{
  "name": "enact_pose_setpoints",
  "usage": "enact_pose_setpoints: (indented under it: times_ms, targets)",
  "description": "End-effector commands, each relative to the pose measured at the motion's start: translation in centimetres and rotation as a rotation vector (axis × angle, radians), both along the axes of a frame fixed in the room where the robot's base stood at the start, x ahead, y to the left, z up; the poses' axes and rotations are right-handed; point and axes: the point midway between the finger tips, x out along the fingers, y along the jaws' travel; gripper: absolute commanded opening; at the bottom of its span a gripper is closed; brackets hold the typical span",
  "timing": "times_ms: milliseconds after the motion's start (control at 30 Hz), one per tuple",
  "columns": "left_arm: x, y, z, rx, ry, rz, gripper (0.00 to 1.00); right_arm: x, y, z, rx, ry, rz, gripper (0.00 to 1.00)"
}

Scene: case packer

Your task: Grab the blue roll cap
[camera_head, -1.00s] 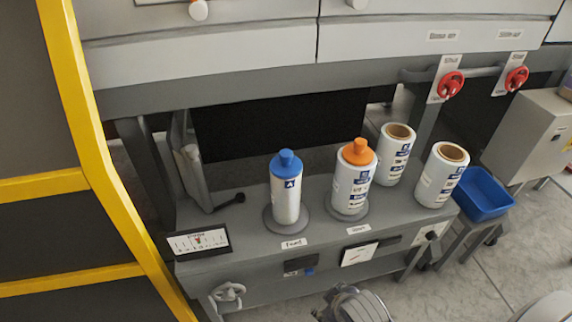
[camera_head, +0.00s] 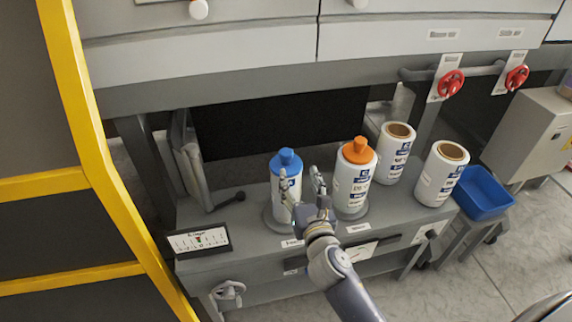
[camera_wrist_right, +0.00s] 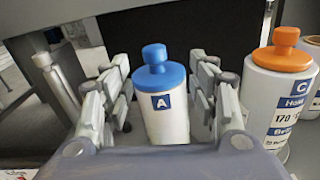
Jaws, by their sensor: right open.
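The blue roll cap (camera_head: 286,161) sits on top of a white roll (camera_head: 284,186) marked A, which stands upright on a round base on the grey table. My right gripper (camera_head: 302,182) is open in front of this roll, its fingers pointing toward it. In the right wrist view the blue cap (camera_wrist_right: 160,75) shows between and beyond the open fingers (camera_wrist_right: 160,92), with no contact visible. The lower part of the roll is hidden by my gripper there. My left gripper is not in view.
A roll with an orange cap (camera_head: 358,151) stands close on the right of my right gripper. Two uncapped rolls (camera_head: 394,158) (camera_head: 438,180) stand further right. A blue bin (camera_head: 484,196) is beyond the table's right end.

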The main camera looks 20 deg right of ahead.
Motion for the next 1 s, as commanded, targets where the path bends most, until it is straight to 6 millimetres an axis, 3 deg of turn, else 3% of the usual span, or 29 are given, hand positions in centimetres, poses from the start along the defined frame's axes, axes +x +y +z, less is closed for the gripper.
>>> enact_pose_setpoints:
  times_ms: [167, 400, 667, 1000]
  targets:
    - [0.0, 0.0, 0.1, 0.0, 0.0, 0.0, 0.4, 1.1, 0.5, 0.5, -0.093, -0.015, 0.024, 0.54]
    - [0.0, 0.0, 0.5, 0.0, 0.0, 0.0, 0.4, 4.5, 0.1, 0.5, -0.092, -0.015, 0.022, 0.54]
    - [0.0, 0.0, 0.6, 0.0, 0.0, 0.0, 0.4, 6.3, 0.0, 0.4, -0.088, -0.014, 0.022, 0.54]
    - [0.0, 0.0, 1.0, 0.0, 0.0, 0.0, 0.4, 10.4, -0.4, 0.3, -0.087, -0.014, 0.021, 0.54]
